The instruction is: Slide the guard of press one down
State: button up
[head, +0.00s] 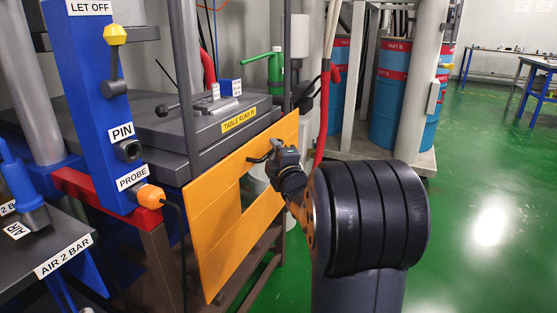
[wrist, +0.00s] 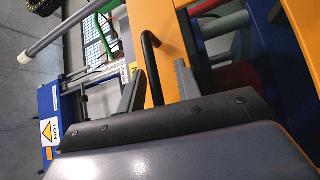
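The guard (head: 212,235) is an orange panel with a cut-out window, standing upright in front of the press in the head view. Its orange face also shows at the top of the wrist view (wrist: 152,18). A black bent handle (wrist: 151,65) sticks out from the guard. My gripper (head: 274,157) is at the guard's upper part, by the handle. In the wrist view my gripper (wrist: 160,86) has its two fingers apart, with the handle between them and gaps showing on both sides. Part of the guard's right side is hidden behind my arm in the head view.
A blue post (head: 92,110) with PIN, PROBE and LET OFF labels stands left of the guard. The press table (head: 170,130) is behind the guard. Blue and red drums (head: 395,100) stand at the back. Green floor (head: 485,200) is open at the right.

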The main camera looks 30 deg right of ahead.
jog(key=s+a+f+p, duration=0.1)
jog(key=s, duration=0.9)
jog(key=shift+s+a+f+p, duration=0.2)
jog(key=shift+f+p, duration=0.05)
jog(key=shift+p, duration=0.05)
jog(key=shift+w, duration=0.15)
jog(key=w, duration=0.3)
jog(key=w+d+r+b, duration=0.1)
jog(key=w, duration=0.6)
jog(key=shift+w+d+r+b, duration=0.2)
jog(key=shift+w+r+b, duration=0.1)
jog(key=shift+r, duration=0.1)
jog(key=shift+s+r, duration=0.1)
jog(key=shift+r, duration=0.15)
jog(key=shift+f, duration=0.15)
